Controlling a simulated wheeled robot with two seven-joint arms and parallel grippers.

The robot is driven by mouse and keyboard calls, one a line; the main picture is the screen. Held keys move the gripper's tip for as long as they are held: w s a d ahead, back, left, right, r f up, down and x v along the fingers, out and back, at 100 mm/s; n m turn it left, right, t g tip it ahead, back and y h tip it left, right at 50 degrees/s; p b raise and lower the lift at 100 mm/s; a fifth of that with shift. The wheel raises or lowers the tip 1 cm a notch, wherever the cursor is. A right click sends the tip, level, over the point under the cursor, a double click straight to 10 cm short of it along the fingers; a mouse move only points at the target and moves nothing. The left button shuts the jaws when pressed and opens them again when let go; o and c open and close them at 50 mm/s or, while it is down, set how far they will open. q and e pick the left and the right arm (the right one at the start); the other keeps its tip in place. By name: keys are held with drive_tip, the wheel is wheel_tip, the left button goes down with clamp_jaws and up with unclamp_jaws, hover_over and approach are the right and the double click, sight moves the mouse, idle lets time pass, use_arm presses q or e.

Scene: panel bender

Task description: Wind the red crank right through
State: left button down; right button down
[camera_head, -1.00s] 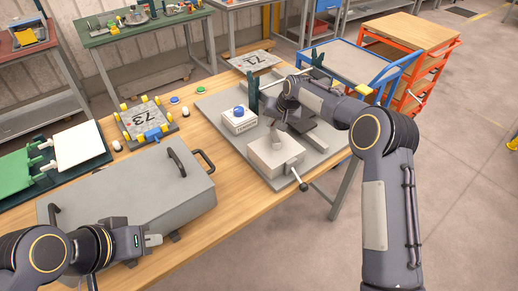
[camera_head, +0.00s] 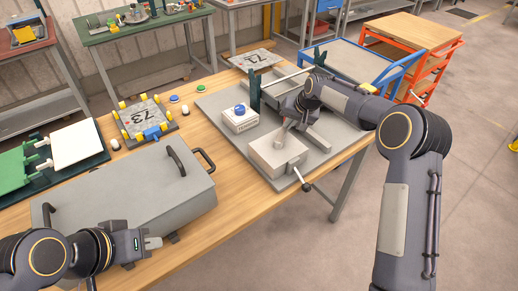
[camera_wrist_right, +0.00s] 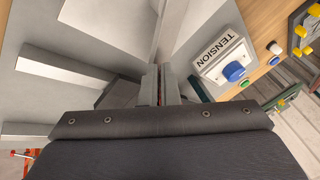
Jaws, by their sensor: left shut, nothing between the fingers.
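I cannot make out a red crank in the head view. A crank-like lever with a dark knob (camera_head: 306,187) sticks out of the front of a light grey box (camera_head: 277,154) on the grey base plate. My right gripper (camera_head: 301,104) is over the grey bender parts behind that box. In the right wrist view its two fingers (camera_wrist_right: 160,85) are close together with a thin, faintly reddish strip between them; I cannot tell whether they hold something. My left gripper (camera_head: 152,242) is shut and empty at the front of the large grey lidded case (camera_head: 130,195).
A white TENSION box with a blue button (camera_head: 240,119) stands left of my right gripper and also shows in the right wrist view (camera_wrist_right: 228,63). A number 73 plate (camera_head: 147,123) with yellow clamps lies further left. A blue cart (camera_head: 350,62) stands behind the bench.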

drive_tip(key=s+d+b, duration=0.4)
drive_tip(key=d, duration=0.1)
drive_tip(key=shift+r, duration=0.2)
idle(0.5)
drive_tip(key=c, duration=2.1)
unclamp_jaws()
drive_tip(key=shift+d, duration=0.1)
drive_tip(key=shift+c, duration=0.2)
drive_tip(key=o, duration=0.9)
drive_tip(key=shift+r, duration=0.1)
